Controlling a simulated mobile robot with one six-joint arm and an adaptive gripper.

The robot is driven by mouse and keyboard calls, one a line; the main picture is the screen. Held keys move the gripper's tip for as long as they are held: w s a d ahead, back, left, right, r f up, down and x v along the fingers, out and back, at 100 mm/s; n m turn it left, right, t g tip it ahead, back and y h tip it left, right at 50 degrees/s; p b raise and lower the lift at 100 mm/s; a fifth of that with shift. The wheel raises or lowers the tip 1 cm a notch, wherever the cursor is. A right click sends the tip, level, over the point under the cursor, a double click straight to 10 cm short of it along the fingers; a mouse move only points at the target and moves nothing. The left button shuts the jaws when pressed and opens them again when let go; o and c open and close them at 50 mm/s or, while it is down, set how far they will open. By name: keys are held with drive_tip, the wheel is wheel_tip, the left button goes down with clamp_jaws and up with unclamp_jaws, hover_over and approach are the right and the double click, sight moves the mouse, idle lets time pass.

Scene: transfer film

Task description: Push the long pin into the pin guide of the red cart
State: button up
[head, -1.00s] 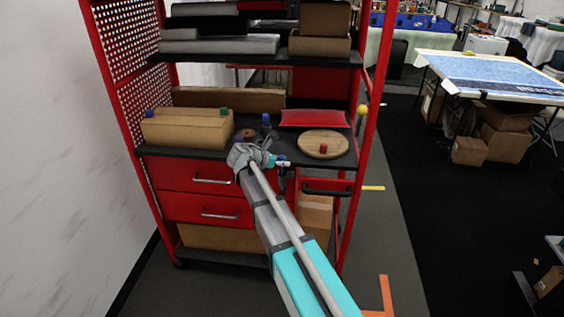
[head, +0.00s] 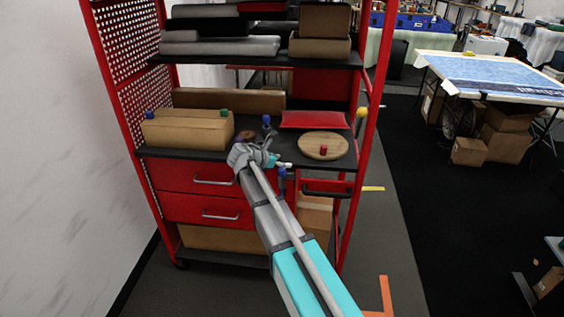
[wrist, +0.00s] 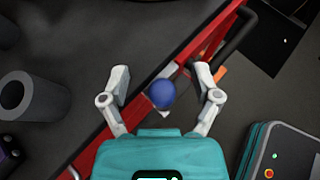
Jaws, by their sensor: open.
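The red cart (head: 195,177) stands ahead with a dark worktop. In the wrist view a round blue knob (wrist: 162,93) lies between my open fingers, beside the cart's red front edge. It appears to top the long pin, but its shaft is hidden beneath it. In the head view a blue part (head: 282,173) shows just below my gripper (head: 283,164), at the worktop's front edge. My gripper is open, its fingers (wrist: 162,70) on either side of the knob with gaps. The pin guide is not clearly visible.
A cardboard box (head: 187,134) sits left on the worktop. A round wooden board (head: 312,147) with a red knob (head: 323,150) and a red tray (head: 313,119) lie right. Another blue-topped piece (head: 267,121) stands behind my gripper. A black handle (head: 327,193) juts from the front.

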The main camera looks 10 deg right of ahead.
wheel_tip(320, 180, up, 13)
drive_tip(key=p, duration=1.3)
drive_tip(key=shift+r, duration=0.2)
idle(0.7)
drive_tip(key=s+f+m+g+y, duration=0.2)
drive_tip(key=s+f+m+y, duration=0.1)
drive_tip(key=s+m, duration=0.4)
drive_tip(key=s+f+m+g+y, duration=0.1)
drive_tip(key=s+f+m+y, duration=0.2)
drive_tip(key=s+m, duration=0.5)
drive_tip(key=s+f+m+g+y, duration=0.2)
drive_tip(key=s+m+y, duration=0.3)
drive_tip(key=s, duration=0.9)
drive_tip(key=f+m, duration=0.1)
drive_tip(key=m, duration=0.2)
drive_tip(key=shift+d+f+g, duration=0.25)
drive_tip(key=shift+f+g, duration=0.05)
drive_tip(key=shift+f, duration=0.1)
